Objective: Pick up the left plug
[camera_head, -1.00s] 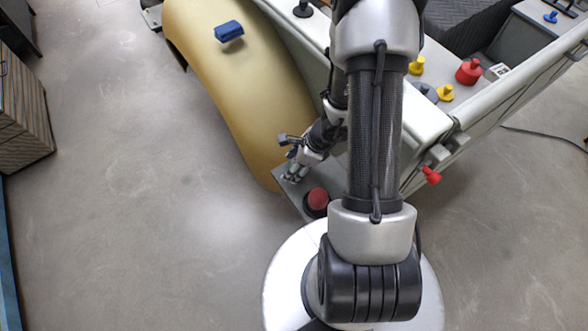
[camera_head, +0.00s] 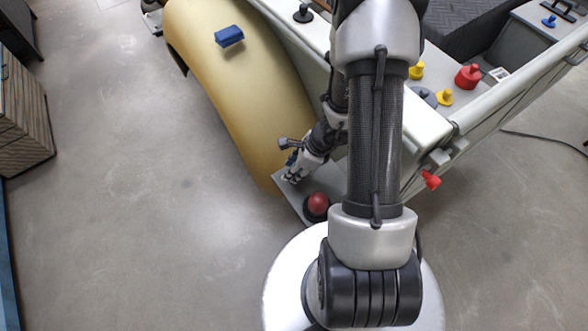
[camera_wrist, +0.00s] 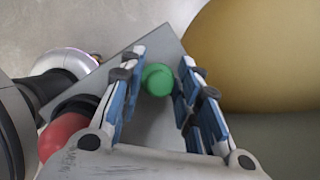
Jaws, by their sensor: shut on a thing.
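A green plug (camera_wrist: 157,80) with a round top is between my gripper's two blue-padded fingers in the wrist view. My gripper (camera_wrist: 163,60) is shut on it, low over a grey plate. In the head view my gripper (camera_head: 291,176) is at the plate's left end, and the green plug is hidden there. A red plug (camera_head: 318,203) on a dark round base stands on the same plate, to the right of my gripper. The red plug also shows in the wrist view (camera_wrist: 62,136), left of the fingers.
The grey plate (camera_head: 297,203) juts out beside a large curved yellow shell (camera_head: 215,85), with a blue block (camera_head: 229,36) on it. A white-edged frame holds yellow plugs (camera_head: 445,97) and a wide red plug (camera_head: 468,77). Open floor lies to the left.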

